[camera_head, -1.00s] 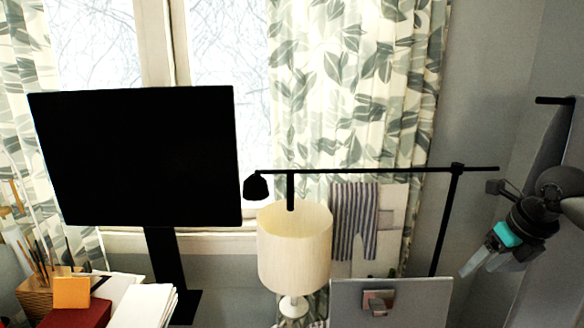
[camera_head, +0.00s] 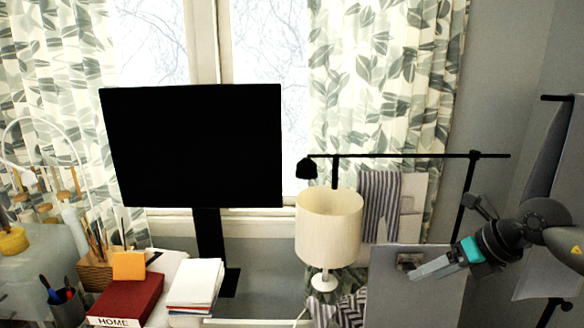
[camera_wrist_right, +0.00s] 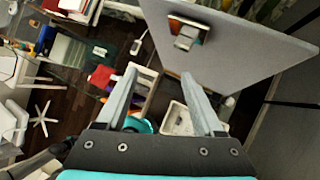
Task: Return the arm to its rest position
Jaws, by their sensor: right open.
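My right arm comes in from the right in the head view. Its gripper (camera_head: 436,267) is raised in the air in front of a grey panel (camera_head: 410,300). In the right wrist view the two grey fingers of my right gripper (camera_wrist_right: 163,105) stand apart with nothing between them that they touch. The grey panel (camera_wrist_right: 240,60) also shows there, behind and to the right of the fingers. My left gripper is not in view.
A lamp with a cream shade (camera_head: 328,225) stands left of the panel. A black rail (camera_head: 415,155) carries a striped cloth (camera_head: 380,205). A black screen (camera_head: 195,145), white books (camera_head: 195,287) and a red box (camera_head: 127,300) are at the left. A grey wall is at the right.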

